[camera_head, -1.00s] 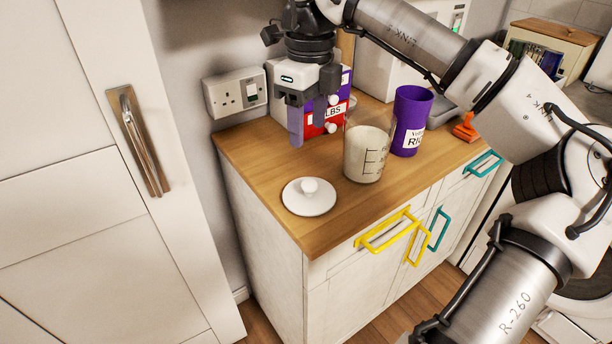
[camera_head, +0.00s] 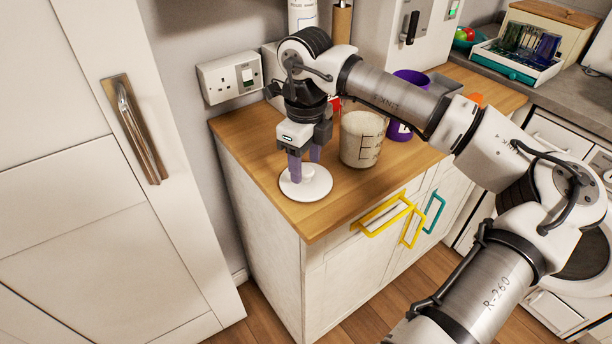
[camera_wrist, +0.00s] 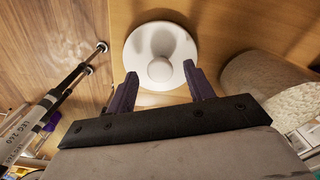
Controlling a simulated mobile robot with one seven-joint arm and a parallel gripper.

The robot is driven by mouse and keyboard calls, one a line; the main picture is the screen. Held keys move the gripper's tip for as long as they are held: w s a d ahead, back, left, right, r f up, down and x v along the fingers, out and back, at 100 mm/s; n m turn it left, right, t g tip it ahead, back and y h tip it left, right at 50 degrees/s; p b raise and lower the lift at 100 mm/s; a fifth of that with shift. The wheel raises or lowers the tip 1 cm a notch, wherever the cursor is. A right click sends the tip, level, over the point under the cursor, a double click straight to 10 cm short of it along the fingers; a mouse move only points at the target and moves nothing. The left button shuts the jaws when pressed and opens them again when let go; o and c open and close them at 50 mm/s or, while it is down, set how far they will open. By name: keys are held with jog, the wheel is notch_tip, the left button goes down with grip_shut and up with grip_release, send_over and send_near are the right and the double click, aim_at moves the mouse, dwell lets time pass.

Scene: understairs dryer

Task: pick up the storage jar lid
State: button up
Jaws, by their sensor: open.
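The storage jar lid (camera_head: 313,190) is a white round disc with a knob on top. It lies flat on the wooden worktop near its left front end. In the wrist view the lid (camera_wrist: 184,48) shows its round knob (camera_wrist: 159,69) in the middle. My gripper (camera_head: 304,174) points down over the lid, its purple fingers on either side of the knob in the head view. In the wrist view my gripper (camera_wrist: 160,83) is open, with the knob in line with the gap between the fingertips. Whether the fingers touch the lid I cannot tell.
The worktop's front left corner (camera_head: 309,225) is clear.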

jog(key=shift+f, duration=0.75)
jog(key=c, duration=1)
jog(key=shift+r, duration=0.2)
